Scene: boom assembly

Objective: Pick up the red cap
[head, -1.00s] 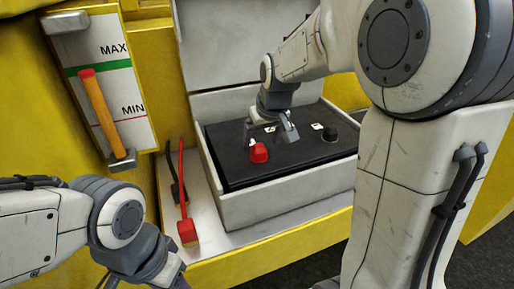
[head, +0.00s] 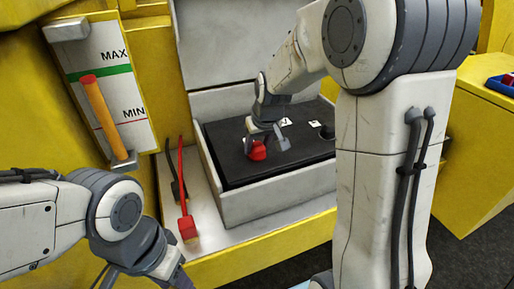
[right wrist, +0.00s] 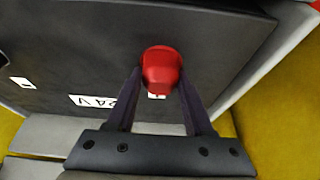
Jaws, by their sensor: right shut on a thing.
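The red cap (head: 257,150) is on the black panel (head: 230,172) inside the grey box. In the right wrist view the red cap (right wrist: 162,70) sits between the tips of my right gripper (right wrist: 160,95). In the head view my right gripper (head: 265,143) reaches down from above with its fingers on either side of the cap. It is shut on the cap, which still appears to be at the panel surface. My left gripper (head: 180,278) shows only in part at the lower left, away from the box; its fingertips are not clearly seen.
A red-ended cable (head: 187,228) and a dark cable lie left of the grey box (head: 270,195). A MAX/MIN gauge (head: 105,85) with an orange tube is on the yellow wall. The box's open lid (head: 235,40) stands behind. A blue tray (head: 503,84) is at far right.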

